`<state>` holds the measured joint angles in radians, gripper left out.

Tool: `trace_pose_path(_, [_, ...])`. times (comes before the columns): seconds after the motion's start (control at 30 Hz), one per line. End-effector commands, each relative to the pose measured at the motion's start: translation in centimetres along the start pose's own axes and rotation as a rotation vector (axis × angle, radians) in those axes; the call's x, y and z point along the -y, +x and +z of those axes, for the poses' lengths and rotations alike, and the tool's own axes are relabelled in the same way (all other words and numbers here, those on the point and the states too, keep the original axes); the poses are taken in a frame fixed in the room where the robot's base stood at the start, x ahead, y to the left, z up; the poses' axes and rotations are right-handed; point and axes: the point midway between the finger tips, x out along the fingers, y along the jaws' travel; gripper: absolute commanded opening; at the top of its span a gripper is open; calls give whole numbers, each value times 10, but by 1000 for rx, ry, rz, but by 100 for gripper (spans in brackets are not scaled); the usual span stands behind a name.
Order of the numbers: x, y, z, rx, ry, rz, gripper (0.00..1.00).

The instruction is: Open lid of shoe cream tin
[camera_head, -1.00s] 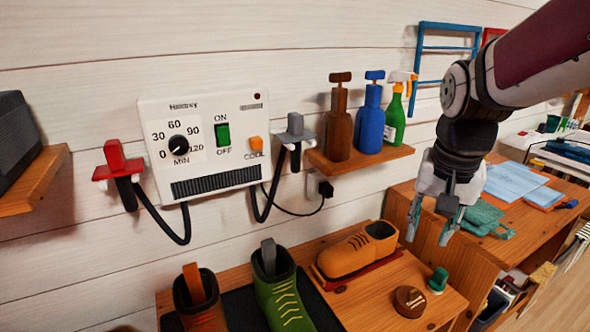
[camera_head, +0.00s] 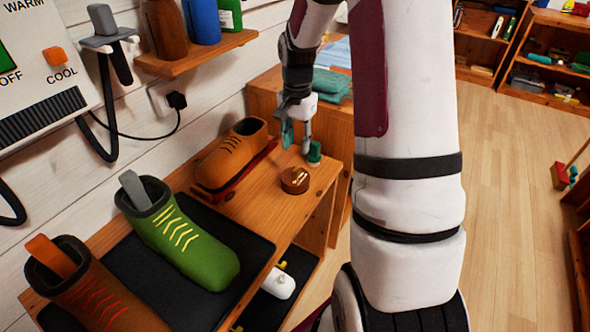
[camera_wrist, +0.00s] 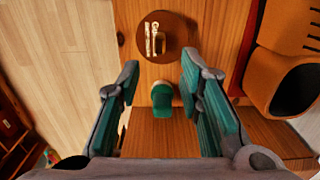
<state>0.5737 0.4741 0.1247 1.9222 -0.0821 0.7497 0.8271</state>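The shoe cream tin (camera_head: 295,180) is a round brown tin with pale lettering on top. It sits on the wooden bench near its right end. In the wrist view the tin (camera_wrist: 165,36) lies beyond my fingertips, with a small raised part on its lid, and the lid looks closed. My gripper (camera_head: 296,140) is open and empty, above the bench and behind the tin. In the wrist view my two teal-padded fingers (camera_wrist: 157,80) are spread wide. A small green object (camera_wrist: 162,99) shows between them; it also stands behind the tin in the head view (camera_head: 314,152).
An orange shoe (camera_head: 231,155) on a red base stands left of the tin. A green boot (camera_head: 185,240) and a brown boot (camera_head: 85,290) stand on a black mat (camera_head: 240,235). A shelf with bottles (camera_head: 205,48) is above. Wooden floor lies open to the right.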

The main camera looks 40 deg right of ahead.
Motion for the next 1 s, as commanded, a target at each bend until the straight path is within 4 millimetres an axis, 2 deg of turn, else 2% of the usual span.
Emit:
trace_pose_path(0.03, [0,13,0,3,-1,3,33])
trace_pose_path(0.2, [0,47,1,4,-1,3,33])
trace_pose_path(0.5, [0,91,1,2,-2,2,33])
trace_pose_path(0.7, [0,101,0,1,-2,0,33])
trace_pose_path(0.97, [0,101,0,0,-2,0,33])
trace_pose_path(1.0, [0,101,0,0,-2,0,24])
